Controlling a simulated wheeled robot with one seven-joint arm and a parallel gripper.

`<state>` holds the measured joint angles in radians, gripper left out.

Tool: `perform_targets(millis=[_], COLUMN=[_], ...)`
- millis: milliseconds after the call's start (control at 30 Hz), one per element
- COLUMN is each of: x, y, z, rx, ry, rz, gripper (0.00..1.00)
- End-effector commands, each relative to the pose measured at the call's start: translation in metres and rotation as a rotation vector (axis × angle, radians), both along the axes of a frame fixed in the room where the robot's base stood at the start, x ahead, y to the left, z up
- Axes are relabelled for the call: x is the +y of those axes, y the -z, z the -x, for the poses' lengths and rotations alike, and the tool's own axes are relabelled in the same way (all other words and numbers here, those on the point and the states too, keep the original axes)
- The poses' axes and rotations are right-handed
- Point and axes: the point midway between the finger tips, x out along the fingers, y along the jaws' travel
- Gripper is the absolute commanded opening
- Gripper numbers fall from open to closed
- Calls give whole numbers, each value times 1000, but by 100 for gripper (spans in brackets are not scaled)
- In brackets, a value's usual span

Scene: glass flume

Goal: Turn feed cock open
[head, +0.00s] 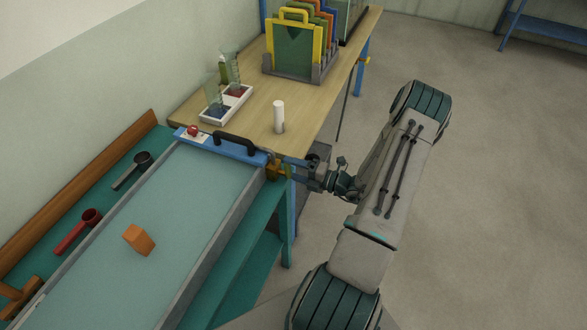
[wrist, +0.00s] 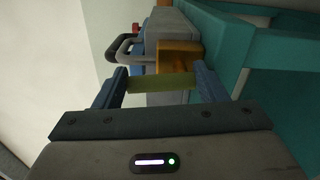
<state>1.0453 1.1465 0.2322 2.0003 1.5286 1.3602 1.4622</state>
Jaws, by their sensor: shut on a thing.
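The feed cock shows as a brass-orange body (head: 273,173) at the near right corner of the flume's blue end piece. In the wrist view its orange body (wrist: 180,56) lies just beyond my fingertips. A yellow-green handle bar (wrist: 162,82) spans the space between my two fingers, across the front of that body. My gripper (head: 290,166) reaches in from the right, and its fingers (wrist: 163,88) are shut on the handle bar. The handle is mostly hidden by my gripper in the head view, and I cannot tell its angle there.
The flume (head: 170,215) holds an orange block (head: 139,239). Its blue end has a black handle (head: 236,142) and a red knob (head: 193,130). A wooden table (head: 315,107) behind holds a white cylinder (head: 279,117), a white tray (head: 239,101) and a rack of coloured panels. Floor to the right is clear.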

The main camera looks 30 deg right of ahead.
Motion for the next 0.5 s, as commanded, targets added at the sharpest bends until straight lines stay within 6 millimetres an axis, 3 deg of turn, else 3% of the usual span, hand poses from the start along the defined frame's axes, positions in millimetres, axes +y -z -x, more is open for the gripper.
perform_targets(millis=[333,367,400,433,500], x=[-1,-1,-1,-1,-1], y=[1,1,1,1,1], z=[0,0,0,0,0], rx=[3,3,3,3,3], ry=[1,1,1,1,1], rz=[0,0,0,0,0], gripper=[43,71,82,87,87])
